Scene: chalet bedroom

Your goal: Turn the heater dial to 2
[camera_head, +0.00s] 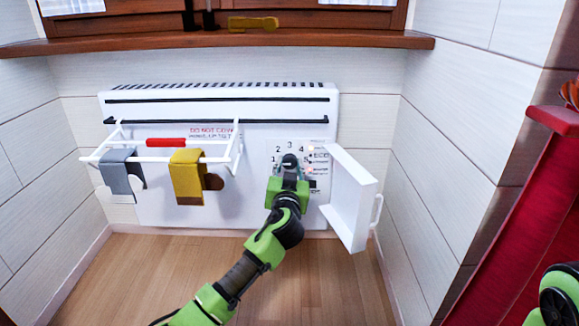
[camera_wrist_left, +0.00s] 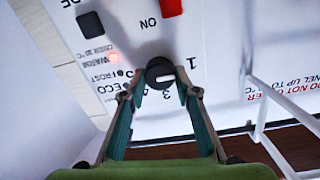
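The heater (camera_head: 220,210) is a white wall panel, with a black round dial (camera_head: 289,160) on its control plate at right. Numbers are printed around the dial. In the left wrist view the dial (camera_wrist_left: 160,73) shows a white pointer mark toward its right side; I cannot tell exactly which number it points at. My left gripper (camera_head: 290,167) is at the dial. My right gripper is not in view; only part of my right arm shows.
An open white cover door (camera_head: 350,198) stands out just right of the dial. A white drying rack (camera_head: 160,158) with a grey cloth (camera_head: 122,177) and a yellow cloth (camera_head: 187,176) hangs at left. A wooden sill (camera_head: 200,41) is above. A red piece of furniture (camera_head: 525,210) stands right.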

